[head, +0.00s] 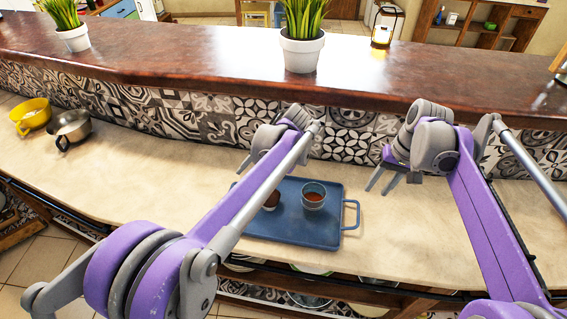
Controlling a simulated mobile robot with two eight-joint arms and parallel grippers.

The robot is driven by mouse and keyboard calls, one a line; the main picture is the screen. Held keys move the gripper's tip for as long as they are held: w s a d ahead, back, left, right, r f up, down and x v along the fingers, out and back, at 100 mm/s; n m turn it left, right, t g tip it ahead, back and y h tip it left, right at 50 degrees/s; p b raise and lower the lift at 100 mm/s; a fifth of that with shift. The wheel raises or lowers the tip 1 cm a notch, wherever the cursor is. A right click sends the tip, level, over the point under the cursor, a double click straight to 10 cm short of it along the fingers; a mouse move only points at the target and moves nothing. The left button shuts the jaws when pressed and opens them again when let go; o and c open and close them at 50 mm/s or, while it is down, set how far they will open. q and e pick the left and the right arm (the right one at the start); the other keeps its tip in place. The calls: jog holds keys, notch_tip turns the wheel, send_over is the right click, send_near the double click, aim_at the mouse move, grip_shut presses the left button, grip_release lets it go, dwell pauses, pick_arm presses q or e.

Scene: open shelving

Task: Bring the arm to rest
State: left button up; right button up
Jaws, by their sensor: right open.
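My right arm reaches in from the right over the counter. Its gripper (379,186) is open and empty, pointing down above the counter, to the right of the blue tray (285,235). My left arm reaches in from the lower left across the tray. Its gripper (245,163) is mostly hidden behind its own wrist and forearm, near the tray's back left corner, and I cannot tell its opening. Neither gripper visibly touches the tray.
Two cups with brown contents stand on the tray, one (313,196) clear and one (271,202) partly covered by my left arm. A yellow bowl (31,116) and a metal pot (69,128) sit far left. The raised brown ledge (190,60) holds potted plants and a lantern (384,28).

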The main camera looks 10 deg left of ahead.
pick_arm(q)
jog(key=shift+s, duration=0.1)
jog(key=s+d+f+t+h, duration=0.1)
jog(key=s+f+t+h, duration=0.1)
jog(key=s, duration=1)
jog(key=s+d+f+t+h, duration=0.1)
jog(key=s+f+t+h, duration=0.2)
jog(key=s, duration=0.9)
jog(key=shift+s+f+h, duration=0.35)
jog(key=shift+f+h, duration=0.5)
jog(key=shift+h, duration=0.05)
pick_arm(e)
jog(key=s+d+f+t+h, duration=0.1)
jog(key=s+f, duration=0.3)
jog(key=s, duration=0.8)
jog(key=s+d+f+t+h, duration=0.1)
jog(key=s+f+t, duration=0.3)
jog(key=s, duration=0.8)
jog(key=shift+s+d+f, duration=0.35)
jog(key=shift+d+f, duration=0.1)
jog(key=shift+d, duration=0.2)
